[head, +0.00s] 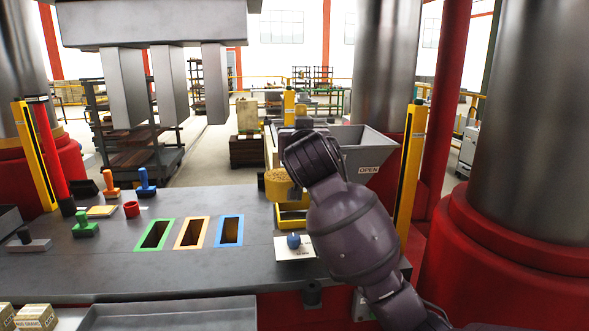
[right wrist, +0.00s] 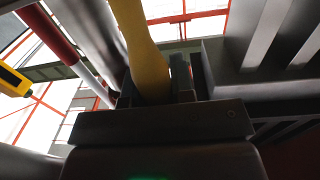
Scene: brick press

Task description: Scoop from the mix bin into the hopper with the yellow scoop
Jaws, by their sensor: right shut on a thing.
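My right arm reaches up from the lower right in the head view, and its wrist hides its fingertips there. In the right wrist view my right gripper (right wrist: 153,92) is shut on the yellow handle of the scoop (right wrist: 140,45). A rounded yellow piece (head: 278,185), apparently the scoop's bowl, shows left of my wrist in the head view, above the table's back edge; its contents cannot be told. The grey hopper (head: 368,155), labelled OPEN, stands just right of and behind my wrist, partly hidden by it. I cannot make out the mix bin. My left gripper is out of view.
The grey table (head: 110,260) has green, orange and blue framed slots (head: 229,231) and several coloured stamps at left. A blue knob (head: 293,240) sits on a white plate near my forearm. A yellow post (head: 411,165) and large press columns stand at right. Press blocks hang above left.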

